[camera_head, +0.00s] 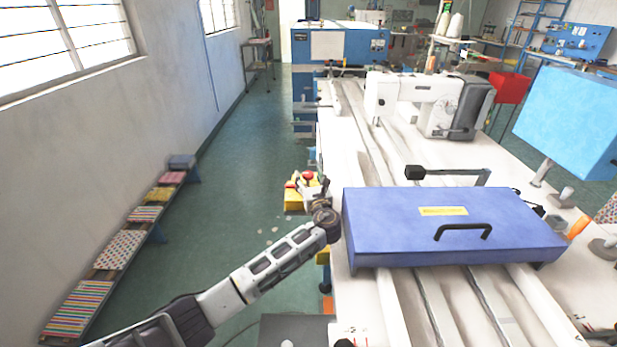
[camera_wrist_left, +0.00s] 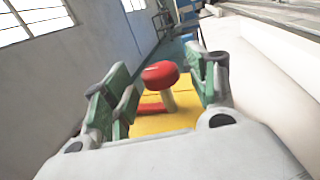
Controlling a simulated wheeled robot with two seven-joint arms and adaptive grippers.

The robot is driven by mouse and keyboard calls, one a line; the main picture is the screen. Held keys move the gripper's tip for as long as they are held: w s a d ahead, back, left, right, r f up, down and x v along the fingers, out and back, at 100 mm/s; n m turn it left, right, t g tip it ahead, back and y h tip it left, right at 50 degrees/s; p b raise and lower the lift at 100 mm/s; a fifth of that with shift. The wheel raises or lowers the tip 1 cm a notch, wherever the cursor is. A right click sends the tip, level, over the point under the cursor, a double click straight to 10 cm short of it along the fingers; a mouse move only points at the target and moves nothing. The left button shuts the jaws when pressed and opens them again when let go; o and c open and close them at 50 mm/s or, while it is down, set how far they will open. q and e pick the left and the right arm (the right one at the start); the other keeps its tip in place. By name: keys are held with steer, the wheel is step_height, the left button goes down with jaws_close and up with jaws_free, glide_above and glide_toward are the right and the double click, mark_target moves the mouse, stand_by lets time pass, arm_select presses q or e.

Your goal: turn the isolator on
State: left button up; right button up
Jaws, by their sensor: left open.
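A yellow box (camera_head: 292,202) with a red knob (camera_head: 307,175) sits at the left side of the sewing table; I take it for the isolator, but no label is readable. In the left wrist view the red mushroom-shaped knob (camera_wrist_left: 160,74) stands on a pale stem over the yellow face (camera_wrist_left: 150,122). My left gripper (camera_head: 316,192) is at the box, partly covering it. In the wrist view the left gripper (camera_wrist_left: 158,64) is open, with green-grey fingers on either side of the knob. Contact cannot be told. My right gripper is not in view.
The long white table (camera_head: 345,150) carries a blue box with a black handle (camera_head: 450,235) close to my left gripper's right. A white sewing machine (camera_head: 415,95) stands farther back.

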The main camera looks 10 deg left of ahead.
arm_select(q)
steer(key=shift+v, duration=2.65)
